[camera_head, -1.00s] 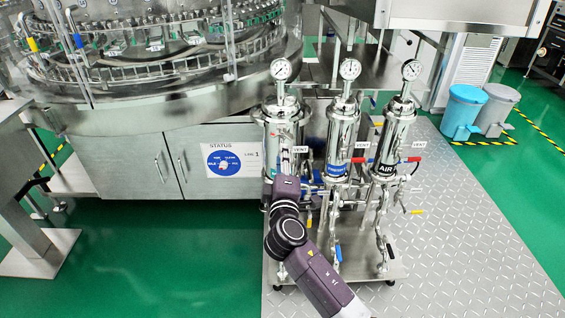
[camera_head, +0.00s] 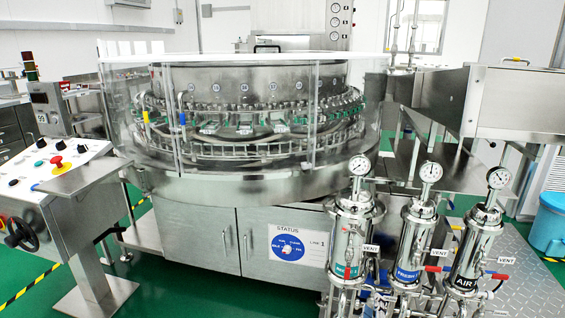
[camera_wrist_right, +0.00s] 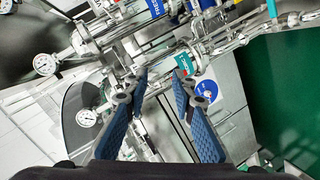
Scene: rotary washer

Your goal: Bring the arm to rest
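My right gripper (camera_wrist_right: 160,78) shows in the right wrist view, with its two blue-padded fingers apart and nothing between them. Beyond it are the pipes and the steel filter housing with a teal label (camera_wrist_right: 184,62); I cannot tell how far off they are. Neither gripper can be made out clearly in the head view. My left gripper is in no view.
The rotary washer (camera_head: 262,190) stands behind the housings, with a blue-and-white status dial (camera_head: 291,248) on its cabinet. A control console (camera_head: 55,170) stands at the left. A blue bin (camera_head: 549,225) is at the right edge. Green floor (camera_head: 185,275) is clear in front of the cabinet.

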